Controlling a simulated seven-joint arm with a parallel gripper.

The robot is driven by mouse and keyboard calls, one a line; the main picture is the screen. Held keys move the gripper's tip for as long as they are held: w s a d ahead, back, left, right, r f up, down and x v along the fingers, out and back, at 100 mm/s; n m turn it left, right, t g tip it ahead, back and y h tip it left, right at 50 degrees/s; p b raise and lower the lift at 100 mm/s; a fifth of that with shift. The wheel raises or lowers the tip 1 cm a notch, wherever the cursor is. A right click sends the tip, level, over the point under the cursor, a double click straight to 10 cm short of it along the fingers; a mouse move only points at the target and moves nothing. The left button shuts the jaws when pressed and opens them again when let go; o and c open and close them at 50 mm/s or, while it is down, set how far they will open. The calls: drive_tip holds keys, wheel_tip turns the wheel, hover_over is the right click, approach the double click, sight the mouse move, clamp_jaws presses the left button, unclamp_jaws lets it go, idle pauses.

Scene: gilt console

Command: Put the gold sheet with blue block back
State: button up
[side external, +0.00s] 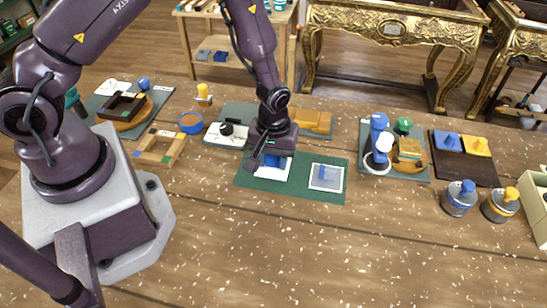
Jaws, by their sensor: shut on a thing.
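My gripper (268,150) points down over the left part of a green mat (300,188). It is shut on a blue block (279,161), which is partly hidden by the fingers. A white sheet (268,174) shows under and around the block; I cannot tell whether the two are joined or whether the block is lifted. I cannot make out a gold sheet under the held block. Flat gold-orange pieces (314,121) lie behind my gripper, partly hidden by it.
A dark board (468,170) at the right bears a blue piece (447,141) and a gold piece (477,146), each knobbed. Two knobbed jars (459,198) (500,205) stand before it. The front table is clear.

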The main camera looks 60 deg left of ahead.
drive_tip(key=shift+f, duration=0.2)
drive_tip(key=o, duration=0.4)
drive_tip(key=shift+f, duration=0.1)
drive_tip(key=o, duration=0.4)
drive_tip(key=shift+o, duration=0.2)
wheel_tip(320, 180, up, 13)
wheel_tip(320, 180, up, 14)
drive_tip(key=m+t, duration=0.3)
drive_tip(key=m, duration=0.1)
hover_over(273, 157)
drive_tip(key=s+a, duration=0.2)
drive_tip(key=s, duration=0.3)
drive_tip(key=s+a+r+m+t, duration=0.1)
drive_tip(key=s+r+m, duration=0.4)
drive_tip(key=s, duration=0.5)
drive_tip(key=shift+a+r+t, duration=0.25)
drive_tip(key=shift+r+t, duration=0.55)
drive_tip(key=shift+r, duration=0.55)
